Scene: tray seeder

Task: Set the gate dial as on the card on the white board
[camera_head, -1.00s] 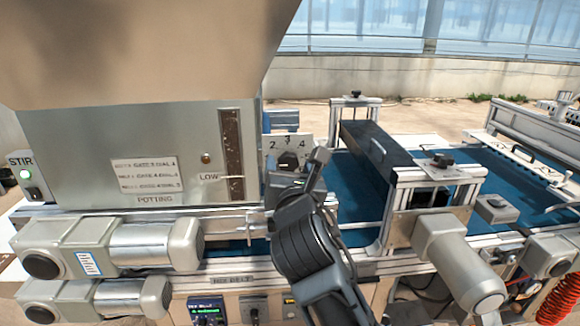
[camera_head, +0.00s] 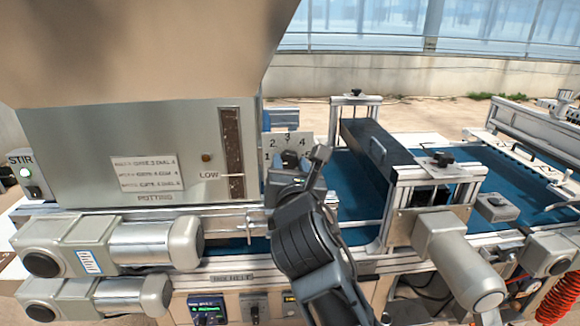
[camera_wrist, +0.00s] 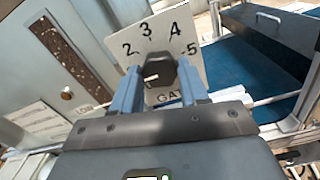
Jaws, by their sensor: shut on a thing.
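The gate dial's pale plate (camera_wrist: 194,73) bears the numbers 2, 3, 4 and 5 and the partly hidden word GATE in the wrist view. Its dark knob (camera_wrist: 160,72) sits between the two fingers. My gripper (camera_wrist: 161,78) is shut on this knob. A small white mark shows left of the knob, but I cannot tell whether it is the pointer. In the head view the plate (camera_head: 287,140) stands right of the hopper, and my gripper (camera_head: 300,182) covers the knob. A printed label (camera_head: 147,173) on the hopper is too blurred to read surely. No white board is seen.
The grey hopper (camera_head: 90,130) with its level window (camera_head: 232,150) stands directly left of the dial. A blue belt (camera_head: 355,195) and a dark long box (camera_head: 378,148) lie to the right. Motors (camera_head: 155,243) jut out at the front left.

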